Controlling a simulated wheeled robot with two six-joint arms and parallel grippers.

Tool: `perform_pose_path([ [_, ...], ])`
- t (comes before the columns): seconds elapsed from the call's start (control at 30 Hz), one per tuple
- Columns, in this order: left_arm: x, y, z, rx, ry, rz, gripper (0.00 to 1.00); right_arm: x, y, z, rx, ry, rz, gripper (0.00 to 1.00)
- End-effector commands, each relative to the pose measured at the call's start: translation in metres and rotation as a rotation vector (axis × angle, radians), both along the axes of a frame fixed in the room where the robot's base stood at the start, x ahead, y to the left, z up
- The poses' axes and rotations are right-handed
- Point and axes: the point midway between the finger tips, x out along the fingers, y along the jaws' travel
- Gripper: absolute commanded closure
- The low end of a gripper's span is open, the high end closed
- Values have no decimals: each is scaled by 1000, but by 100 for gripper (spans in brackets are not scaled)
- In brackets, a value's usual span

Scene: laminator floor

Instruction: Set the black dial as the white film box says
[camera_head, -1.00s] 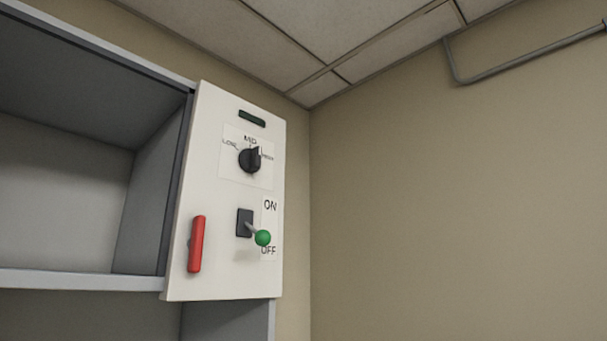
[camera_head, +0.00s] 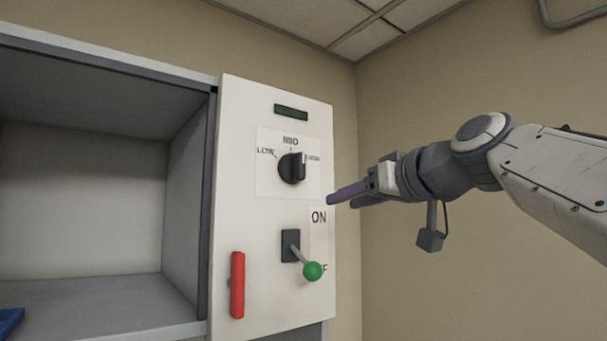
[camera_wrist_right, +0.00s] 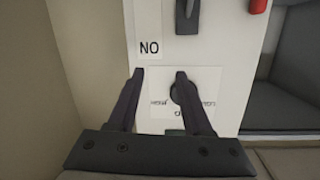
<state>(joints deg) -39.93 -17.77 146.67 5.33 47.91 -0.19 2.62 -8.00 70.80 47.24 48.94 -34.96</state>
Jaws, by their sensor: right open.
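The black dial (camera_head: 292,168) sits on a white label on the white panel, with LOW at left, MID on top and HIGH at right. A pale mark shows on its right side, towards HIGH; its exact setting is hard to read. My right gripper (camera_head: 341,200) is open and empty, right of and slightly below the dial, apart from it. In the right wrist view the panel appears upside down; the dial (camera_wrist_right: 176,91) is partly hidden behind one finger of my right gripper (camera_wrist_right: 160,72). The white film box and my left gripper are not in view.
Below the dial is a lever with a green knob (camera_head: 313,271) beside the ON label. A red handle (camera_head: 237,285) is at the panel's lower left. An open grey cabinet (camera_head: 85,200) is to the left, with a blue object (camera_head: 9,321) at its lower edge.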

Motion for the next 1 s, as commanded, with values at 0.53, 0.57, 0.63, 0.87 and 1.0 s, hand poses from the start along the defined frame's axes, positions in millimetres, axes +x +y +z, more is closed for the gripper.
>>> perform_pose_path([
  [0.53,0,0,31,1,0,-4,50,-8,45,82,-6,-188,93,50],
  [0.57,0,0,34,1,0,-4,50,-4,49,82,-6,-187,94,50],
  [0.63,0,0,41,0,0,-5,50,7,56,83,-5,-189,92,50],
  [0.87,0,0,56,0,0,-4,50,32,74,80,-6,-189,90,50],
  [1.0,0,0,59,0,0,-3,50,38,77,78,-7,-192,88,50],
])
